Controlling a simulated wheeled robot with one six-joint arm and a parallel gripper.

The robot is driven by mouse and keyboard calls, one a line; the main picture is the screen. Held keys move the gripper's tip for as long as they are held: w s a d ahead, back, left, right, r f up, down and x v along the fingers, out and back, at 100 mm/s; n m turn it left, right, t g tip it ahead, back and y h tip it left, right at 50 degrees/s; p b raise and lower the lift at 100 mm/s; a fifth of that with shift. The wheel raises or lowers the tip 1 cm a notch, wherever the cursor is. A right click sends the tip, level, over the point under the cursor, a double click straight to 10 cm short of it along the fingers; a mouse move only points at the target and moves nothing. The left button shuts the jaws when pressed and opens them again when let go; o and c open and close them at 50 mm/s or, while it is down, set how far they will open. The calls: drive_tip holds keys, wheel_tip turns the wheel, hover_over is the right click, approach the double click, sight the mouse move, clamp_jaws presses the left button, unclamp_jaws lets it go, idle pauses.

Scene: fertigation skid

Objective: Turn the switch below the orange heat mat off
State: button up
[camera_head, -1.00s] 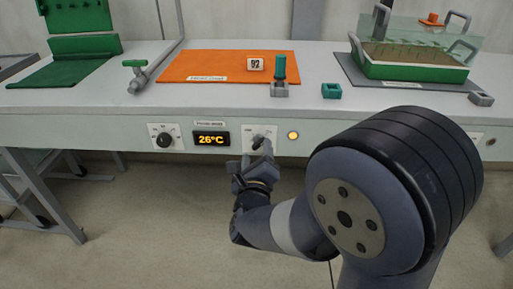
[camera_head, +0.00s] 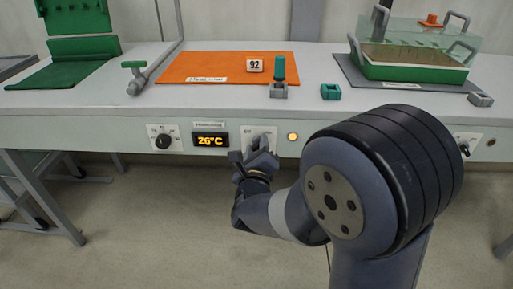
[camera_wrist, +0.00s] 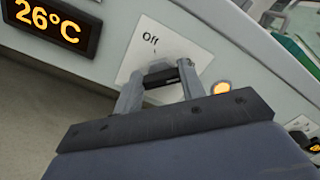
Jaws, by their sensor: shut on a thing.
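The orange heat mat (camera_head: 226,66) lies on the bench top. Below it, on the bench's front panel, is a white switch plate (camera_head: 268,132), which in the wrist view (camera_wrist: 137,58) reads "Off" at its upper left. My gripper (camera_head: 256,154) is at this plate, with its fingers shut on the dark switch knob (camera_wrist: 161,76). The fingers hide most of the knob, so which way it points is hard to tell. An amber lamp (camera_head: 292,137) just right of the plate is lit; it also shows in the wrist view (camera_wrist: 222,88).
A display (camera_head: 211,140) reading 26°C and a dial (camera_head: 163,141) sit left of the switch. Another dial (camera_head: 465,145) is at the far right. A green tray (camera_head: 415,72) and teal block (camera_head: 331,91) stand on the bench.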

drive_tip(key=shift+c, duration=1.3)
drive_tip(key=shift+f+n+b, duration=0.1)
drive_tip(key=shift+n+b, duration=0.2)
drive_tip(key=shift+n, duration=0.1)
drive_tip(key=n+b, duration=0.1)
drive_tip(key=n, duration=0.1)
drive_tip(key=shift+f+n+b, duration=0.1)
drive_tip(key=shift+n+b, duration=0.2)
drive_tip(key=shift+n, duration=0.1)
drive_tip(key=n+b, duration=0.1)
drive_tip(key=n, duration=0.3)
drive_tip(key=shift+n, duration=0.3)
drive_tip(key=n, duration=0.5)
drive_tip(key=shift+f, duration=0.1)
drive_tip(key=shift+f+n+p, duration=0.15)
drive_tip(key=shift+n+p, duration=0.55)
drive_tip(key=shift+n, duration=1.7)
